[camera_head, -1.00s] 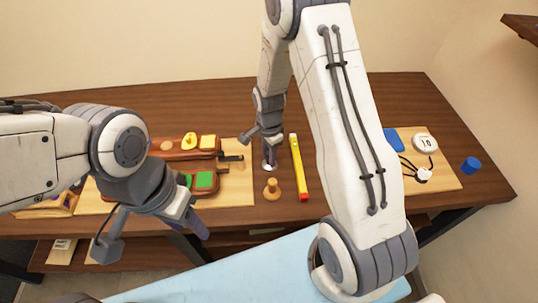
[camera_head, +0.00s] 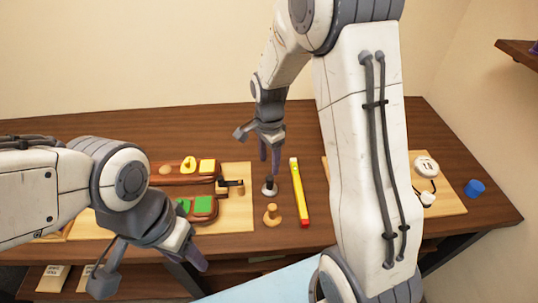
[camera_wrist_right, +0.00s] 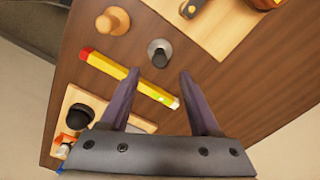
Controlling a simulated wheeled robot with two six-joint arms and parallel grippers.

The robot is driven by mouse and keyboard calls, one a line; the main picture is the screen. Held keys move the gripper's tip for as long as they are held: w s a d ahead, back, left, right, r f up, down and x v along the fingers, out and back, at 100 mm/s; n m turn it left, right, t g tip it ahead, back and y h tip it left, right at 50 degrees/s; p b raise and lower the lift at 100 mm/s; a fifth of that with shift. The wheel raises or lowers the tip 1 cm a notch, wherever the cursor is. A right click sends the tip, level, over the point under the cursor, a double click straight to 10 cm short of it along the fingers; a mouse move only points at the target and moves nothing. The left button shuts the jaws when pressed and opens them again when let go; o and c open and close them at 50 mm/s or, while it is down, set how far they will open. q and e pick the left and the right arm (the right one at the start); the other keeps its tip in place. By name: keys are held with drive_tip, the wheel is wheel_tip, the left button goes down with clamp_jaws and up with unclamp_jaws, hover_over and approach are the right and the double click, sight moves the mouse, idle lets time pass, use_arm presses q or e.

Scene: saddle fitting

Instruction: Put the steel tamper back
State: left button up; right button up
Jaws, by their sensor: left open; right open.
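The steel tamper (camera_head: 269,187) stands upright on the brown table, with a dark handle and a shiny round base. It also shows in the right wrist view (camera_wrist_right: 160,52), ahead of and between my fingertips. My right gripper (camera_head: 269,160) is open and empty, just above and behind the tamper, apart from it; its two fingers (camera_wrist_right: 152,85) show in the wrist view. My left gripper (camera_head: 195,258) hangs at the table's front edge on the left, with nothing seen in it.
A wooden tamper-like piece (camera_head: 271,215) stands just in front of the steel tamper. A wooden board (camera_head: 236,215) with brown trays (camera_head: 203,208) is on the left. A blue cup (camera_head: 474,188) stands far right.

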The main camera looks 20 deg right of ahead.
wheel_tip(320, 180, up, 2)
drive_tip(key=shift+r, duration=0.1)
drive_tip(key=s+a+r+n, duration=0.2)
drive_tip(key=s+a+n, duration=0.2)
drive_tip(key=s+n, duration=0.3)
drive_tip(key=s+a+r+n, duration=0.3)
drive_tip(key=s+a+n, duration=0.2)
drive_tip(key=s+n, duration=0.3)
drive_tip(key=s+a+r+n+y, duration=0.1)
drive_tip(key=s+a+r+n, duration=0.1)
drive_tip(key=s+a+n, duration=0.3)
drive_tip(key=s+n, duration=0.2)
drive_tip(key=s, duration=0.1)
drive_tip(key=shift+s+r+n, duration=0.2)
drive_tip(key=shift+s+n, duration=0.2)
